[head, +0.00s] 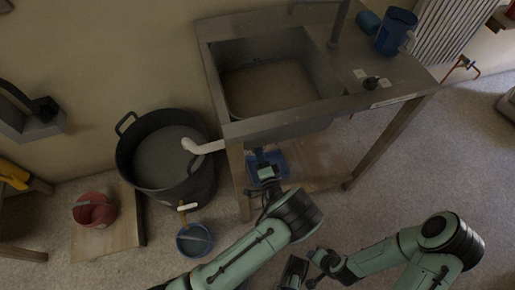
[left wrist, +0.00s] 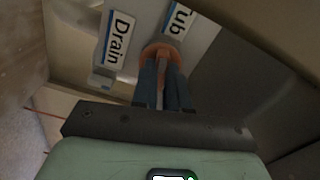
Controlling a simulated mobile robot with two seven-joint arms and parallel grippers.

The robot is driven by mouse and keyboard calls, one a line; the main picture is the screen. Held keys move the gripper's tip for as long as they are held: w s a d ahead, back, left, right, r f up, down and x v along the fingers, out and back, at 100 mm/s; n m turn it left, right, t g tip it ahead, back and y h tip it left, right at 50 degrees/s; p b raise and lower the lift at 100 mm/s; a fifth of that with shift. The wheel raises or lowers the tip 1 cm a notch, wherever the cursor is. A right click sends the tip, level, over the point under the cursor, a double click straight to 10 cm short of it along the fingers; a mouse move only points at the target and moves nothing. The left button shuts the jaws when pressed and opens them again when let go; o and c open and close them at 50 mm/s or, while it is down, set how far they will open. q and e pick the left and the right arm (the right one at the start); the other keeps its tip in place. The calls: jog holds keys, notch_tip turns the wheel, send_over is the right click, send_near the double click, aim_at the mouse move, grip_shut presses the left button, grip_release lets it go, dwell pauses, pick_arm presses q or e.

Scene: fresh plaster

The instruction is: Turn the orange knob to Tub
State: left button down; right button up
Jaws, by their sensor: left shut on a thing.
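The orange knob (left wrist: 161,50) shows in the left wrist view between the two fingers of my left gripper (left wrist: 163,78), which is shut on it. A white plate behind it carries a "Drain" label (left wrist: 118,38) to its left and a partly cut-off "Tub" label (left wrist: 180,20) at its upper right. The fingers hide much of the knob, so I cannot tell which label it points at. In the head view, my left gripper (head: 266,174) is under the sink's front edge, and the knob is hidden there. My right gripper (head: 318,262) is low in the head view, away from the sink; its jaws are unclear.
The metal sink (head: 222,95) stands on wooden legs above my left gripper. A white spout (head: 200,147) reaches from it over a large black tub (head: 128,158). A small blue bucket (head: 181,246) and a red bucket (head: 78,213) stand in front and left.

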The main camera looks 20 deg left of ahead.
pick_arm(q)
jog(key=shift+m, duration=0.4)
jog(key=shift+f+m, duration=0.1)
jog(key=shift+m, duration=1)
jog(key=c, duration=1.1)
grip_release()
jog(key=shift+s, duration=0.1)
jog(key=p+v, duration=0.2)
jog(key=v, duration=1)
